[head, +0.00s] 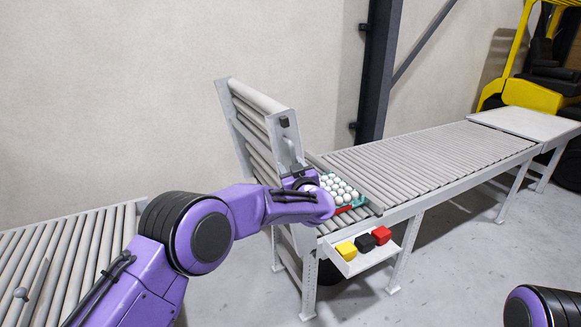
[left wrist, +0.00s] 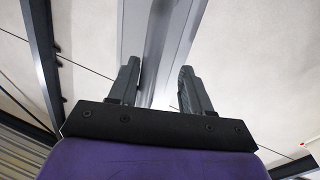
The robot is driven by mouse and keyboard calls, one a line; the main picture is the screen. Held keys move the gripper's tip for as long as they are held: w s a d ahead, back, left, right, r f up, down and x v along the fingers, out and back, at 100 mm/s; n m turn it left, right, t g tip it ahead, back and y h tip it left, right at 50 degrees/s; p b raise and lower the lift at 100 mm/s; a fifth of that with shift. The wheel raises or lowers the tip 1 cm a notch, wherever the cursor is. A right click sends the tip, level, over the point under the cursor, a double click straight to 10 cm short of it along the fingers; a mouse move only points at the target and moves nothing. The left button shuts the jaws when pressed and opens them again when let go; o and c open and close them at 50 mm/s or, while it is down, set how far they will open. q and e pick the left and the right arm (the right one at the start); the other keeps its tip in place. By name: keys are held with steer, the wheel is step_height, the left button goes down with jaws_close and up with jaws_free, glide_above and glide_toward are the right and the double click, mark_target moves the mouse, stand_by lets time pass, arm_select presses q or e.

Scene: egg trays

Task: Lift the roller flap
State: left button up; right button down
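The roller flap (head: 262,118) stands raised and steeply tilted, its top leaning left, at the left end of the roller conveyor. It has grey rollers in a pale metal frame, with a small black part near its upper corner. My left gripper (head: 297,177) is at the lower part of the flap's near side, close to a grey handle (head: 291,150). In the left wrist view the fingers (left wrist: 162,88) are apart, and a grey metal rail (left wrist: 165,45) shows between and beyond them. I cannot tell whether they touch it. My right gripper is out of view.
A green tray of white eggs (head: 340,188) sits on the conveyor (head: 430,160) just right of my left gripper. A side shelf (head: 371,259) holds yellow, black and red blocks. Another roller conveyor (head: 30,262) stands at left, across a gap. A dark post (head: 378,70) rises behind.

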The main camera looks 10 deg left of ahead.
arm_select(q)
steer(key=shift+a, duration=0.15)
stand_by(0.3)
steer(key=shift+s, duration=0.1)
steer(key=b+v, duration=0.4)
steer(key=v, duration=0.6)
steer(key=shift+d, duration=0.4)
steer(key=shift+s+a, duration=0.1)
steer(key=shift+s, duration=0.05)
